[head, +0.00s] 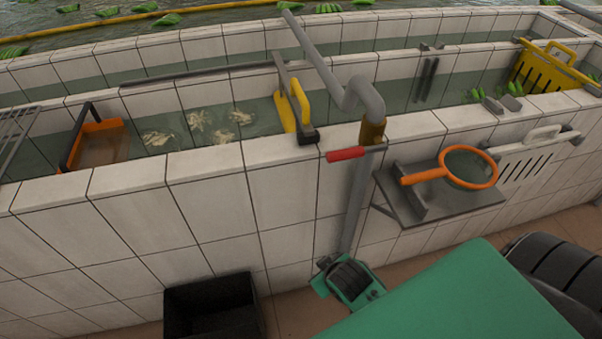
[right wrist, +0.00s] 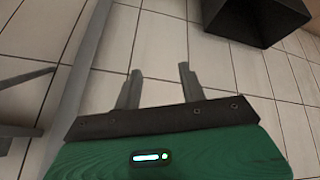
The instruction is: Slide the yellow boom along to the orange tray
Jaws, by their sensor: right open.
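The yellow boom (head: 292,105) stands across the near water channel, left of the grey pipe, with a dark grey bar along it. The orange tray (head: 102,143) sits at the left end of the same channel, apart from the boom, with a dark handle on its left side. Several pale scraps (head: 198,122) float between them. My right gripper (head: 347,280) is low in front of the tiled wall, below and well away from the boom; in the right wrist view its two fingers (right wrist: 158,88) are apart with nothing between them. My left gripper is out of view.
A bent grey pipe (head: 355,95) with a red-handled lever (head: 345,154) crosses the wall beside the boom. A shelf with an orange-rimmed strainer (head: 468,168) is at right. A black crate (head: 212,306) stands on the floor. Green banana bunches (head: 488,90) float near a yellow rack (head: 548,68).

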